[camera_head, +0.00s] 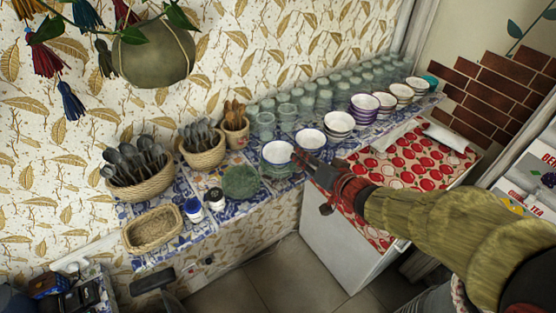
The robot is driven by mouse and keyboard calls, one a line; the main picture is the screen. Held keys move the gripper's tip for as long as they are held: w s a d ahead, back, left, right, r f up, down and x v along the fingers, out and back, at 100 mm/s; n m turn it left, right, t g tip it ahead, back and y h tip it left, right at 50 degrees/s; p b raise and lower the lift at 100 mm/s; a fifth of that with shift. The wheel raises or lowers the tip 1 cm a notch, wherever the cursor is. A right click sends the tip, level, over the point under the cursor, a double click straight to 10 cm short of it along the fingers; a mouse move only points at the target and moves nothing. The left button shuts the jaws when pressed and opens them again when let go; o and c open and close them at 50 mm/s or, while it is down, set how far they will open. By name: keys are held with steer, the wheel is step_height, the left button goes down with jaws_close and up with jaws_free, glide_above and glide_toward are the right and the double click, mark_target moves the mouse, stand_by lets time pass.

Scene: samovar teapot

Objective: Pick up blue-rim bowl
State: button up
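A white bowl with a blue rim (277,152) stands at the front of the tiled shelf, near the middle of the view, seemingly on top of other bowls. A second white bowl with a bluish rim (311,138) stands just behind it to the right. My gripper (302,158) reaches in from the right, with its tips close to the right side of the front bowl and below the second one. I cannot tell whether it touches either bowl. The fingers are small and dark, and their opening is unclear.
More stacked bowls (364,103) run right along the shelf, with rows of glasses (325,88) behind. Left are a green round item (240,182), two small jars (193,209), and baskets of cutlery (142,180). A red-patterned cloth (410,160) covers the white counter at right.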

mark_target(288, 145)
steer(key=b+x, duration=0.1)
steer(key=x, duration=0.6)
steer(key=shift+w+f, duration=0.1)
steer(key=shift+w, duration=0.1)
steer(key=shift+c, duration=0.3)
steer(key=c, duration=0.4)
jaws_close()
